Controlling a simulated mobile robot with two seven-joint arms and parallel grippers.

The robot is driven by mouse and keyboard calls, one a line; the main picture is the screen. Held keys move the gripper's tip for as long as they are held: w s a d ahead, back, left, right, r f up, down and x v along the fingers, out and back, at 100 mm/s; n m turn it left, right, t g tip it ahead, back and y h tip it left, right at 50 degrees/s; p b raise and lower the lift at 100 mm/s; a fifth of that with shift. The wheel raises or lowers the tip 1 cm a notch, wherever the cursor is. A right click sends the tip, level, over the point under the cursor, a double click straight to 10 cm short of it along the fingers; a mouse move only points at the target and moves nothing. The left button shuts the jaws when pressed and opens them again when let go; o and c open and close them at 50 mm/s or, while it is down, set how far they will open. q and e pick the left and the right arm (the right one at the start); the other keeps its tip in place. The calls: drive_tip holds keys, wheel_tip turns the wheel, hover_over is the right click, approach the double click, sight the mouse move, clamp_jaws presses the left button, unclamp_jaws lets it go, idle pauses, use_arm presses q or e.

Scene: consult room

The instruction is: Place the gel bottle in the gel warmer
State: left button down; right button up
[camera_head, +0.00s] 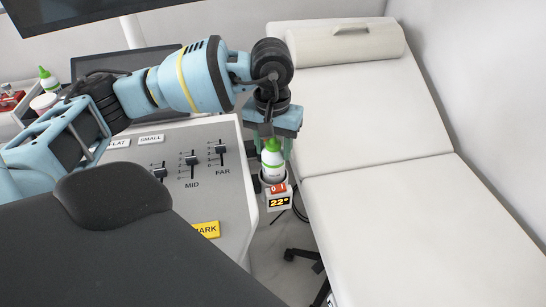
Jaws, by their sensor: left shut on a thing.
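The gel bottle (272,160) is white with a green top and stands upright. My left gripper (274,149) reaches down from above and is shut on it. The gel warmer (279,200) is a small holder with a red "01" panel and a display reading 22°, at the side of the console. The bottle's lower end is at the warmer's round opening. I cannot tell how far inside it is. My right gripper is not in view.
The console (225,190) with sliders lies left of the warmer. A white padded couch (400,205) with a bolster (345,43) is close on the right. A second green-topped bottle (48,80) stands at far left. A dark seat (110,195) fills the lower left.

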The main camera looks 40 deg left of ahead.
sight(273, 159)
use_arm(q)
drive_tip(key=shift+f, duration=2.05)
drive_tip(key=shift+f, duration=0.1)
drive_tip(key=c, duration=0.7)
unclamp_jaws()
wheel_tip(273, 159, up, 12)
drive_tip(key=shift+a+r, duration=0.1)
drive_tip(key=shift+r, duration=0.1)
